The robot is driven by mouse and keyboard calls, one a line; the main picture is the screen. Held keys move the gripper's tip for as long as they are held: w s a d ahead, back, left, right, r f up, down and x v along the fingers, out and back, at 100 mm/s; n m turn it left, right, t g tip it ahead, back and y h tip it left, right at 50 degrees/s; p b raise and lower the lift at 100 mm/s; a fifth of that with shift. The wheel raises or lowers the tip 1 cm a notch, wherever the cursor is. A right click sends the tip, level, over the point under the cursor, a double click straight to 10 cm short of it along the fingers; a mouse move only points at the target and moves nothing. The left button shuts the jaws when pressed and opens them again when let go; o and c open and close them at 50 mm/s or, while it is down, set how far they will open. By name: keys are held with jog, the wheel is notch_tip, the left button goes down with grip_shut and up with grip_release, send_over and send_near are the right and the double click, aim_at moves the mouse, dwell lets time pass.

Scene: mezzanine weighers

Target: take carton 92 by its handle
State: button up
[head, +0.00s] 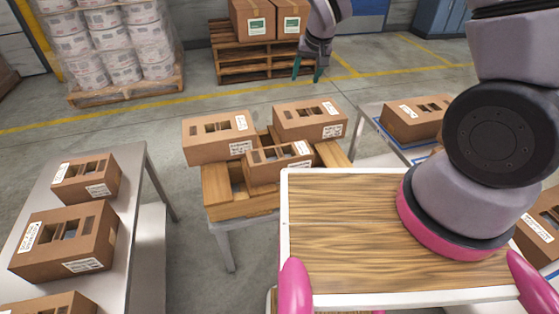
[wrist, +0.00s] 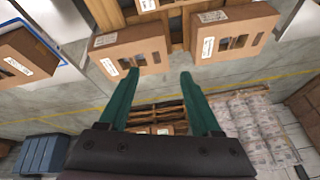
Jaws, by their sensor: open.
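Several brown cartons with handle cut-outs and white labels are in view. I cannot read the label numbers, so I cannot tell which is carton 92. On the middle wooden stand are a left carton (head: 205,150), a right rear carton (head: 295,130) and a smaller front carton (head: 262,172). My gripper (head: 308,72) is open and empty, in the air beyond these cartons in the head view. In the wrist view, my gripper (wrist: 160,78) has its green fingers apart, the left tip overlapping the edge of a carton (wrist: 112,58). Another carton (wrist: 212,48) is to its right.
A left table (head: 138,205) and a right table (head: 368,112) hold more cartons. A wood-topped, white-edged surface (head: 340,240) is in front of me. Bare floor surrounds the middle stand.

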jog(key=s+a+f+n, duration=0.1)
jog(key=a+f, duration=0.3)
jog(key=f, duration=0.6)
jog(key=n, duration=0.2)
send_near(280, 153)
jog(key=shift+g, duration=0.3)
jog(key=x, duration=0.4)
jog(key=shift+w+a+f, duration=0.1)
jog(key=shift+w+a, duration=0.05)
jog(key=shift+w, duration=0.1)
jog(key=shift+x, duration=3.2)
jog(key=shift+c, duration=0.3)
grip_shut()
